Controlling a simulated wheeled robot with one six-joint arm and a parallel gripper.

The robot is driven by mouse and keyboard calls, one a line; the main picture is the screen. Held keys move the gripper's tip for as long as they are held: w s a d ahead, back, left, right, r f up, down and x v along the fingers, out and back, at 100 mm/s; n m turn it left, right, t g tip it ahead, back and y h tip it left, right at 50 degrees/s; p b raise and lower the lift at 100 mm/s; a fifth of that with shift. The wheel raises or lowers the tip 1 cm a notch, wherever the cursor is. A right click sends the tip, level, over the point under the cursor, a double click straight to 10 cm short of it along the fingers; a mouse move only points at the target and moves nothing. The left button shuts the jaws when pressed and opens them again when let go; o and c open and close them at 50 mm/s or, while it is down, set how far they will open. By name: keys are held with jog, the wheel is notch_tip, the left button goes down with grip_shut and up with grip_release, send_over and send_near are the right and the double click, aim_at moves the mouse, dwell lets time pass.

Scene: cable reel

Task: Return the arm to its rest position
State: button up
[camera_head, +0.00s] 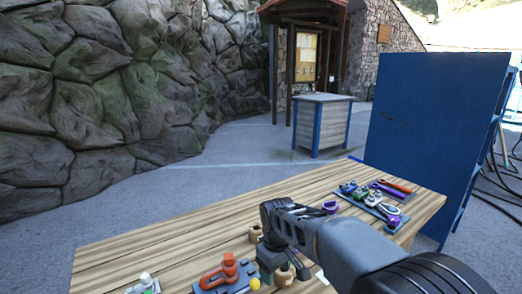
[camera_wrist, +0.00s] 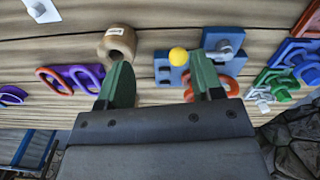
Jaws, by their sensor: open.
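My gripper (camera_wrist: 160,78) is open, with its two dark green fingers apart and nothing between them in the wrist view. It points down over the wooden table (camera_head: 130,255). A tan wooden reel (camera_wrist: 118,42) with a white label lies just beyond the left fingertip; I cannot tell whether they touch. A yellow ball (camera_wrist: 178,56) and a blue-grey plate (camera_wrist: 165,72) with an orange shackle are by the right finger. In the head view my arm reaches in from the lower right, bent low over the table, and hides part of the tabletop and most of my gripper.
A tray of small tools and parts (camera_head: 375,205) lies at the table's far right. Purple and orange rings (camera_wrist: 70,77) and blue and green plates (camera_wrist: 290,68) flank my gripper. A blue panel (camera_head: 435,130) stands beyond the right edge. The table's left part is mostly bare.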

jog(key=s+d+r+m+t, duration=0.2)
jog(key=s+d+m+t, duration=0.2)
jog(key=s+d+m, duration=0.4)
jog(key=shift+s+d+m, duration=0.3)
jog(key=shift+s+d, duration=1.95)
jog(key=shift+s, duration=0.55)
